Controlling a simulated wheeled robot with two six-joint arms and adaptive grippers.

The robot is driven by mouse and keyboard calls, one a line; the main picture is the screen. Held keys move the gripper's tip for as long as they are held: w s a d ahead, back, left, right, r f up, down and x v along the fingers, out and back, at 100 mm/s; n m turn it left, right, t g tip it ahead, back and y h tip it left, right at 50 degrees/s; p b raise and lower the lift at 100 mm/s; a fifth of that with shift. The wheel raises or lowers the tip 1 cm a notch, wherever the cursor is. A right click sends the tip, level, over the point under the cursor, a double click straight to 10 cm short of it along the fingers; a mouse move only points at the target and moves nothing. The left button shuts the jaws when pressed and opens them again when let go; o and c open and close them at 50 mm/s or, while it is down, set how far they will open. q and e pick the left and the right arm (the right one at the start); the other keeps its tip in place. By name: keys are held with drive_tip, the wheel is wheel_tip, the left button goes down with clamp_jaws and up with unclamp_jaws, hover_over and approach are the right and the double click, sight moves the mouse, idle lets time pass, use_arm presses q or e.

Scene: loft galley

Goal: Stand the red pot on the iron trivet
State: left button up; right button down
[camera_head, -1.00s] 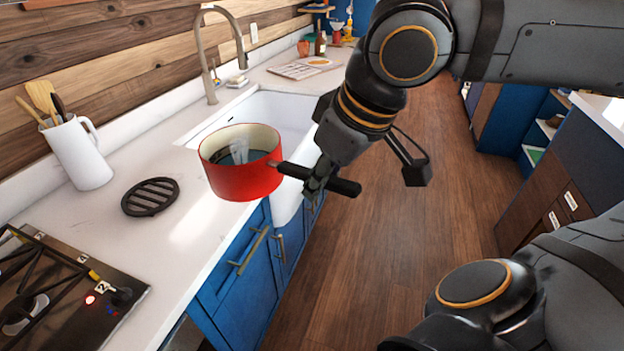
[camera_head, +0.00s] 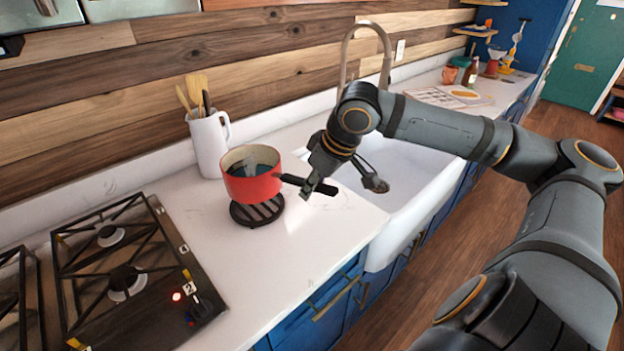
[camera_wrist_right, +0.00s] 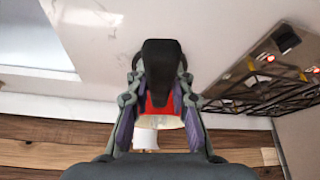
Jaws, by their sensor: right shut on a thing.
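The red pot (camera_head: 252,187) is upright with its black handle (camera_head: 318,187) pointing right. In the head view it overlaps the back of the round black iron trivet (camera_head: 262,213), whose front slats show below it. I cannot tell whether its base touches the trivet or is just above it. My right gripper (camera_head: 310,187) is shut on the handle. In the right wrist view the handle (camera_wrist_right: 161,75) runs between the fingers (camera_wrist_right: 160,105), and a little red of the pot shows behind it. My left gripper is not in view.
A white pitcher with utensils (camera_head: 209,145) stands close behind the pot. The gas hob (camera_head: 130,275) lies at front left. The white sink (camera_head: 425,205) and tap (camera_head: 385,60) are to the right. The counter before the trivet is clear.

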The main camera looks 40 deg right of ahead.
drive_tip(key=shift+w+f, duration=0.15)
drive_tip(key=shift+w, duration=0.15)
drive_tip(key=shift+s+a+f+b, duration=0.1)
drive_tip(key=shift+f+b, duration=0.35)
drive_tip(key=shift+b, duration=0.1)
wheel_tip(320, 180, down, 5)
drive_tip(key=b, duration=0.5)
drive_tip(key=shift+f, duration=0.2)
drive_tip(key=c, duration=1.1)
unclamp_jaws()
drive_tip(key=shift+s, duration=0.1)
drive_tip(key=shift+r, duration=0.1)
